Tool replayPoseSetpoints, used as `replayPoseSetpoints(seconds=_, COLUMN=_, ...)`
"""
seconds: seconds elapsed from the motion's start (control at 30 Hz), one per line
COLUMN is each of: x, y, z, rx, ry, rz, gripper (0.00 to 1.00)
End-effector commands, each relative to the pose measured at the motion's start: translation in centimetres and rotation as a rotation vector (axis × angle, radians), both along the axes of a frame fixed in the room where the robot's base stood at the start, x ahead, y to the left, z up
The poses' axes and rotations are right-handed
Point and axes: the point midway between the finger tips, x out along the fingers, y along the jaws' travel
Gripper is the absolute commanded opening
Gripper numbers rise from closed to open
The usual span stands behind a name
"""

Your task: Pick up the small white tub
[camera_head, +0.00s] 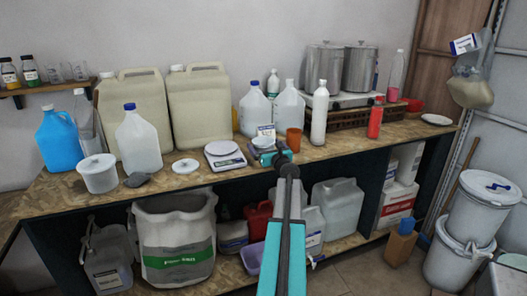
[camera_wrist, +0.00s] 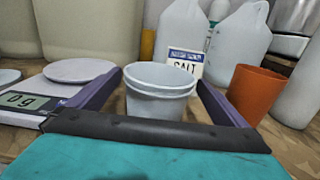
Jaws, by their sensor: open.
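The small white tub (camera_wrist: 158,100) stands upright and open-topped on the wooden worktop, looking like stacked cups with a doubled rim. In the head view it is small and mostly hidden by my gripper (camera_head: 266,155). In the wrist view my gripper (camera_wrist: 160,80) is open, with one dark finger on each side of the tub. The palm's dark edge hides the tub's bottom. I cannot tell whether either finger touches it.
A salt box (camera_wrist: 186,62) stands close behind the tub. An orange cup (camera_wrist: 256,92) is to the right, and a scale (camera_wrist: 30,100) is to the left. Large jugs (camera_head: 253,112) stand behind. A bigger lidded white tub (camera_head: 98,175) is at the far left.

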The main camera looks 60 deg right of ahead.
Motion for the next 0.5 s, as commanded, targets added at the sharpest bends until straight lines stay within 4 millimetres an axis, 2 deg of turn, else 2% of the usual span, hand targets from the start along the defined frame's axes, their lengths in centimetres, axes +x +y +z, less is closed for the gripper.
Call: replayPoseSetpoints(seconds=0.5, x=3.4, y=-2.4, z=-0.2, rx=0.001, ry=-0.001, rz=0.000, gripper=0.98)
